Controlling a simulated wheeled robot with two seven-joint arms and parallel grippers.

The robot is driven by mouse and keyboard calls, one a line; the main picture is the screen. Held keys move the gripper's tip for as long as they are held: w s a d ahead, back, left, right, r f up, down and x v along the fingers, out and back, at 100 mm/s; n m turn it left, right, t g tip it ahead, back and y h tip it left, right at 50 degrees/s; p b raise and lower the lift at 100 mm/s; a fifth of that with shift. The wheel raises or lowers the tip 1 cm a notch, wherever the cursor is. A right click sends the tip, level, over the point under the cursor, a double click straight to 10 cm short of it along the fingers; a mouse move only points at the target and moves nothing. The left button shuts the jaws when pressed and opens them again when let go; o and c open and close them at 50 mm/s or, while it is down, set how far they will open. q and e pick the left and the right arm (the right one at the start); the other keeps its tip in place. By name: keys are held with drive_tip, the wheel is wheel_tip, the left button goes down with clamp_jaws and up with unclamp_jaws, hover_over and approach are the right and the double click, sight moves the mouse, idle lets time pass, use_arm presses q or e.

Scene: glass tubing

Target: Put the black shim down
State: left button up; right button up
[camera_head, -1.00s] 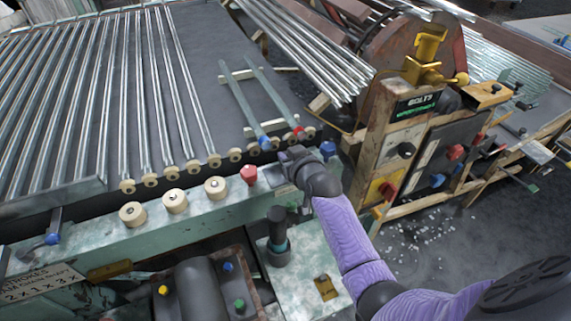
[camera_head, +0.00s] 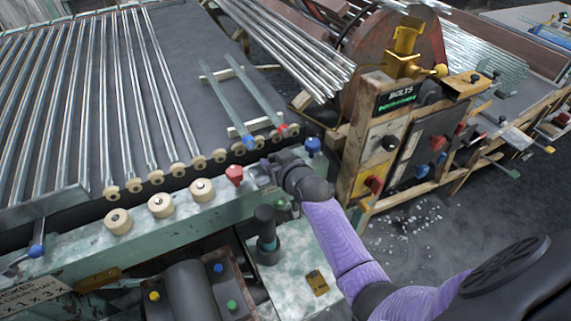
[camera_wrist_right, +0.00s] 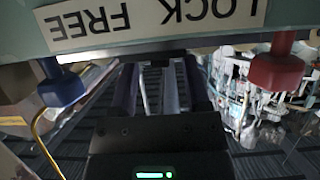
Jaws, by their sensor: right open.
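My right gripper (camera_head: 264,178) comes in on the purple-sleeved arm, at the green rail of the machine, between a red knob (camera_head: 234,174) and a blue knob (camera_head: 313,146). In the right wrist view, the gripper (camera_wrist_right: 158,80) has its two dark fingers apart. Pale strips show between or beyond the fingers, and I cannot tell what they are. I cannot make out the black shim in either view. My left gripper is not in view.
A rack of glass tubes (camera_head: 95,100) lies on the left. A wooden bolts panel (camera_head: 360,150) stands to the right. A dark upright cylinder (camera_head: 266,230) stands just below the gripper. In the right wrist view, a "LOCK FREE" label (camera_wrist_right: 155,22) lies across the top.

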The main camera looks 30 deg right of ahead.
drive_tip(key=p+v, duration=0.3)
drive_tip(key=v, duration=0.7)
drive_tip(key=shift+s+r+p, duration=0.15)
drive_tip(key=shift+s+p, duration=0.15)
